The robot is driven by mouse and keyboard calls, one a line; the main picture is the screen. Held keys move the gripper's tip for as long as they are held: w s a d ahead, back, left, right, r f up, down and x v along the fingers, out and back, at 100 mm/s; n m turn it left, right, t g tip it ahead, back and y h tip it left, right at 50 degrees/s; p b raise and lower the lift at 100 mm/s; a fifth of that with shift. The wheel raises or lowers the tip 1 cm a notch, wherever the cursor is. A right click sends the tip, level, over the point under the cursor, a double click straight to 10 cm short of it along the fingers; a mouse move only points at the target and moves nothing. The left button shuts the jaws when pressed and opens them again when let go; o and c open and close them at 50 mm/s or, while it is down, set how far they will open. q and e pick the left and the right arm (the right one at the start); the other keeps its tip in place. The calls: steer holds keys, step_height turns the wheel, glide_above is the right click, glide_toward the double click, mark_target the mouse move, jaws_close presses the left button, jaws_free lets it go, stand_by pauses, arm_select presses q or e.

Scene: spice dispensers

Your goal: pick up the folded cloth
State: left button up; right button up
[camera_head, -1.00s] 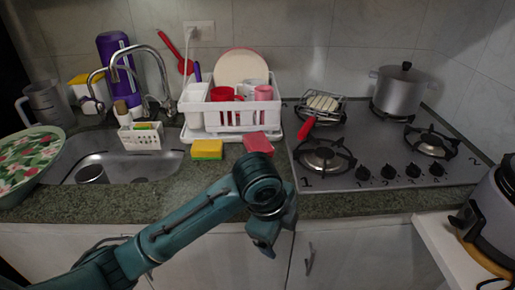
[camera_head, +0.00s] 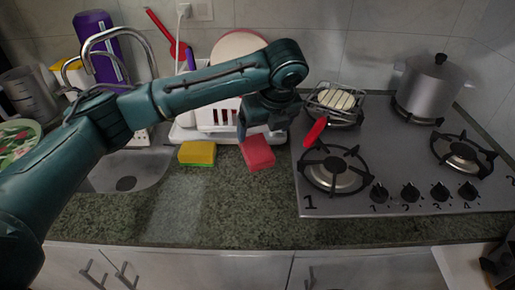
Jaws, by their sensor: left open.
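The folded cloth (camera_head: 257,154) is a small red-pink block lying on the green stone counter, in front of the dish rack and left of the stove. My left gripper (camera_head: 263,131) is open and points down just above and behind the cloth in the picture. Its fingers overlap the cloth's far edge in view; I cannot tell whether they touch it. My left arm reaches in from the left and hides much of the dish rack.
A yellow and green sponge (camera_head: 197,153) lies left of the cloth. The white dish rack (camera_head: 212,117) stands behind. The stove (camera_head: 396,203), with a red-handled toaster grill (camera_head: 335,102) and a steel pot (camera_head: 432,88), is at right. The counter in front is clear.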

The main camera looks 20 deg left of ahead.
mark_target(256, 144)
arm_select(q)
steer(key=x, duration=0.5)
steer(key=a+x, duration=0.1)
steer(key=x, duration=0.1)
steer(key=shift+w+f, duration=0.2)
steer(key=shift+f, duration=0.4)
steer(key=shift+c, duration=0.6)
steer(key=c, duration=1)
steer(key=shift+c, duration=0.2)
steer(key=shift+r, duration=0.15)
